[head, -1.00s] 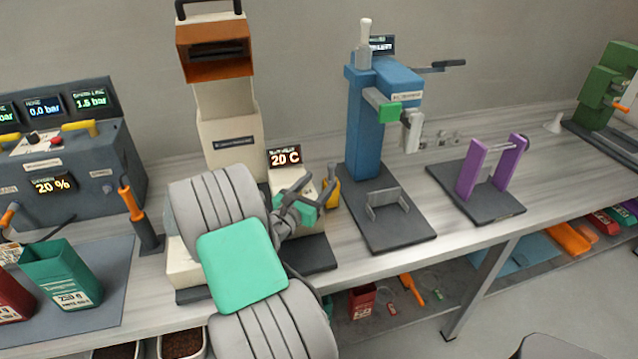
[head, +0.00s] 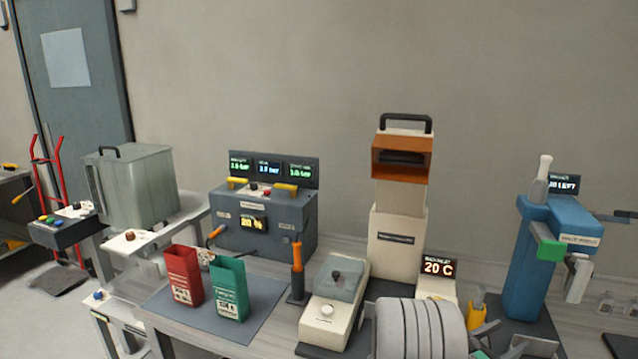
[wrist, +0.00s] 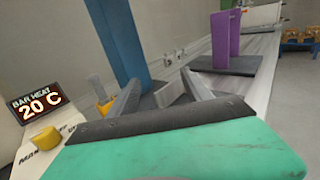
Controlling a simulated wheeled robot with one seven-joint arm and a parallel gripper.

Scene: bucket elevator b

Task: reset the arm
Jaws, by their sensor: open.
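My gripper (wrist: 162,92) shows in the wrist view with its two grey fingers spread apart and nothing between them. It points along the bench toward the blue machine (wrist: 118,38). In the head view my arm is at the bottom edge, right of centre, in front of the cream machine (head: 398,240). Part of my gripper (head: 508,346) shows there, cut off by the bottom edge. The blue machine (head: 545,265) stands to its right.
A red pouch (head: 184,275) and a green pouch (head: 229,290) stand on a mat at left. Behind them is a grey control box (head: 262,222). A small cream sealer (head: 333,300) and a "20 C" display (head: 438,267) stand close to my arm. A purple stand (wrist: 226,38) is farther off.

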